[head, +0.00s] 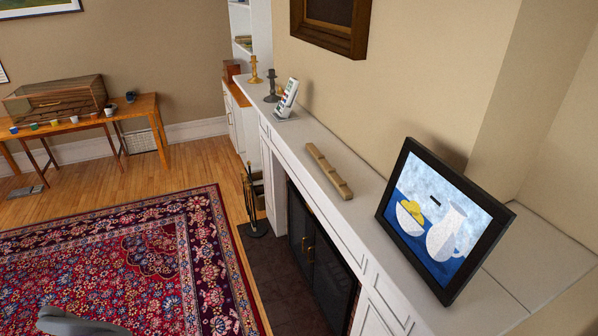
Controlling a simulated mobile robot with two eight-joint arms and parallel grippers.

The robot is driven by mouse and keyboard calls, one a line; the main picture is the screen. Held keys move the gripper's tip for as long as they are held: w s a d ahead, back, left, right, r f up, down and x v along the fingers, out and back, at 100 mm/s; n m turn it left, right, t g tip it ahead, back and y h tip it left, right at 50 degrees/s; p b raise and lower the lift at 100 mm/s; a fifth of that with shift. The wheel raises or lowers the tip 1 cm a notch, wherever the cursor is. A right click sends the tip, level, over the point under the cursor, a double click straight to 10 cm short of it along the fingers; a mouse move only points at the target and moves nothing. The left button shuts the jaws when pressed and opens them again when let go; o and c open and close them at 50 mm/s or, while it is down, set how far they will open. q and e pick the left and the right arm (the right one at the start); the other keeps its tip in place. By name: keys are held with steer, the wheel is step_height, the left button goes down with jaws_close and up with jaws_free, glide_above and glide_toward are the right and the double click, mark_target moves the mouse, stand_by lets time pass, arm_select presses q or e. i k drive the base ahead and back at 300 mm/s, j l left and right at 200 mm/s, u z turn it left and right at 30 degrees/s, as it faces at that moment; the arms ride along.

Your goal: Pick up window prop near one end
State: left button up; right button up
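The window prop appears to be the notched wooden bar (328,171) lying flat on the white mantel shelf (365,207). It is light brown, with several notches along its length. It runs at a slant, from the far-left end to the nearer right end, and both ends are uncovered. Nothing is touching it from above. Neither of my grippers shows in the head view, so their state is hidden.
On the mantel, a black-framed picture (441,218) leans right of the bar. A cordless phone (287,98) and candlesticks (272,86) stand at its far end. Below are a dark fireplace screen (318,258) and fire tools (253,207). A red patterned rug (120,265) covers open floor left.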

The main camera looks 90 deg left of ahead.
mark_target(341, 186)
steer(key=k+u, duration=0.3)
steer(key=u, duration=0.15)
steer(key=k+j+u, duration=0.15)
steer(key=u, duration=0.3)
steer(key=k+u, duration=0.1)
steer(key=u, duration=1.7)
steer(key=k+l+u, duration=0.2)
steer(key=l, duration=0.25)
steer(key=l+u, duration=0.2)
steer(key=l, duration=0.2)
